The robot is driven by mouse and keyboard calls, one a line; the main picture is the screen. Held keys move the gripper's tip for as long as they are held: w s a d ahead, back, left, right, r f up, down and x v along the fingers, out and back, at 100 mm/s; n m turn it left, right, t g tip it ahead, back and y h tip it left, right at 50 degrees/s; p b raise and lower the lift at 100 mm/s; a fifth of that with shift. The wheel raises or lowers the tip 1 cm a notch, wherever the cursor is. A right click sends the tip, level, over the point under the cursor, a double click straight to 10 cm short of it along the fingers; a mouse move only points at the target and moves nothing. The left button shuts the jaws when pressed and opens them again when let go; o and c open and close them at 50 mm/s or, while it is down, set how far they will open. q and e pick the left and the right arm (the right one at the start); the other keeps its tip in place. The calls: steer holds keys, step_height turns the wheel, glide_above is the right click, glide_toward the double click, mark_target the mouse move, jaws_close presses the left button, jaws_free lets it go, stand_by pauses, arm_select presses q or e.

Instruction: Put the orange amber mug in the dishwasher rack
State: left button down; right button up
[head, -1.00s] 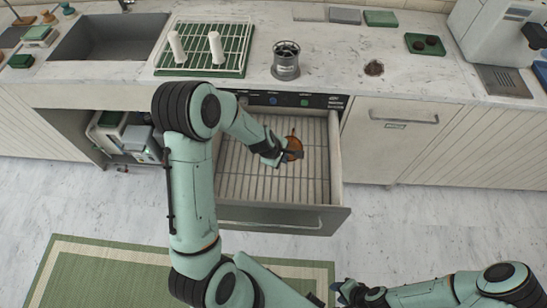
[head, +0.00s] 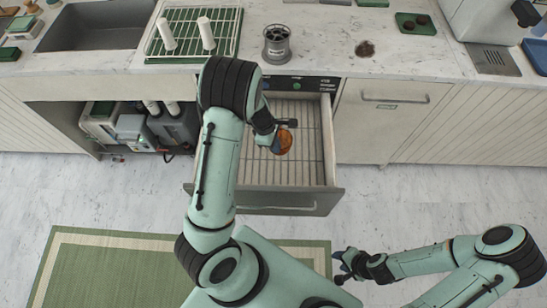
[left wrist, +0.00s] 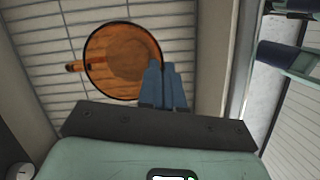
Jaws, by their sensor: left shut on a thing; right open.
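The orange amber mug (head: 285,141) is over the pulled-out dishwasher drawer in the head view. In the left wrist view the mug (left wrist: 124,62) shows its round open mouth toward the camera, with its handle (left wrist: 76,67) at the left. My left gripper (head: 277,142) is shut on the mug; its blue fingers (left wrist: 164,85) are at the mug's lower right rim. The wire dishwasher rack (head: 305,171) lies beneath. I cannot tell whether the mug touches the rack. My right gripper (head: 343,266) is open and empty, over the floor at the right.
The drawer front (head: 290,201) and side walls border the rack. The counter above holds a drying rack (head: 185,45) with white rollers and a metal canister (head: 277,44). A green rug (head: 110,275) lies on the floor.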

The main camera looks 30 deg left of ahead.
arm_select(q)
step_height(320, 180, down, 14)
steer(key=shift+r+b, duration=0.1)
steer(key=shift+b, duration=1)
steer(key=c, duration=1.3)
jaws_free()
steer(key=shift+w, duration=0.1)
arm_select(e)
steer(key=shift+g, duration=0.3)
steer(key=s+f, duration=0.2)
steer(key=s, duration=0.1)
steer(key=shift+f, duration=0.4)
arm_select(q)
steer(key=shift+r, duration=0.1)
arm_select(e)
steer(key=shift+s, duration=0.1)
